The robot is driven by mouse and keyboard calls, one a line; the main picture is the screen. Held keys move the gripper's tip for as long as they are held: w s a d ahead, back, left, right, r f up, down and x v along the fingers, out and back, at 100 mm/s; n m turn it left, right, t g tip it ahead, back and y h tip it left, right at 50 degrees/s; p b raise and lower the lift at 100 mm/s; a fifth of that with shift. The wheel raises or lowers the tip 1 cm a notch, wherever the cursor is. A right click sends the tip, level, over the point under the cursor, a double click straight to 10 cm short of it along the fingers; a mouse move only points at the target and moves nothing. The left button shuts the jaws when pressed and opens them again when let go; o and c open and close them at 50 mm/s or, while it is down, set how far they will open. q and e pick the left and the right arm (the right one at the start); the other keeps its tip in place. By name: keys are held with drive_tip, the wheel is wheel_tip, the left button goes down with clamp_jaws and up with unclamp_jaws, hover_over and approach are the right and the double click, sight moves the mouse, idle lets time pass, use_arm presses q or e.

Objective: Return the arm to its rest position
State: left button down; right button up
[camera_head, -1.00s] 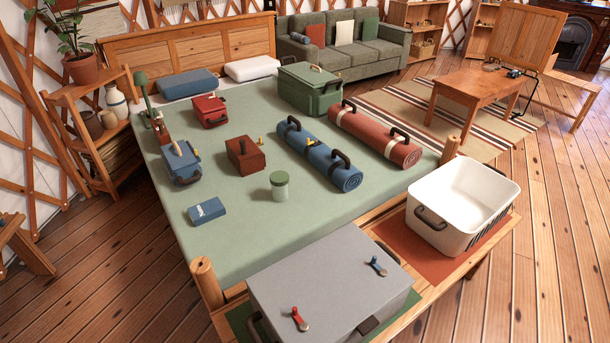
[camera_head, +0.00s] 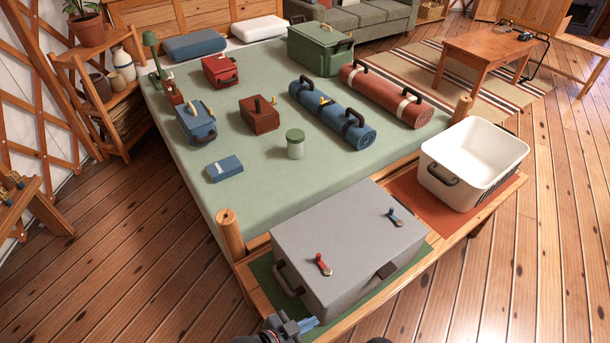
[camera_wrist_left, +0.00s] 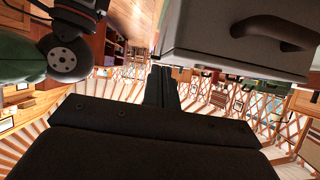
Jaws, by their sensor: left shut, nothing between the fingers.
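My left gripper (camera_head: 306,324) shows at the bottom edge of the head view, just in front of the near side of the grey box (camera_head: 345,232). It is shut and empty. In the left wrist view its dark fingers (camera_wrist_left: 161,88) are together, and the grey box (camera_wrist_left: 215,45) with a dark handle fills the upper right. The gripper looks close to the box; I cannot tell whether they touch. My right gripper is not in view.
The grey box and a white bin (camera_head: 440,178) stand on a wooden bench at the bed's foot. The green bed (camera_head: 250,195) holds boxes, rolled mats and a jar (camera_head: 295,145). A shelf (camera_head: 115,105) stands left. The wooden floor (camera_head: 140,260) at lower left is clear.

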use_arm(q)
drive_tip(key=w+a+f+n+g+y, duration=0.2)
drive_tip(key=w+a+f+y, duration=0.1)
drive_tip(key=a+f+y, duration=0.4)
drive_tip(key=w+a+f+n+g+y, duration=0.1)
drive_tip(key=w+a+f+n+y, duration=0.15)
drive_tip(key=a+f, duration=0.45)
drive_tip(key=s+a+f+n+g, duration=0.3)
drive_tip(key=s+f+n, duration=0.2)
drive_tip(key=s, duration=0.6)
drive_tip(key=shift+f, duration=0.35)
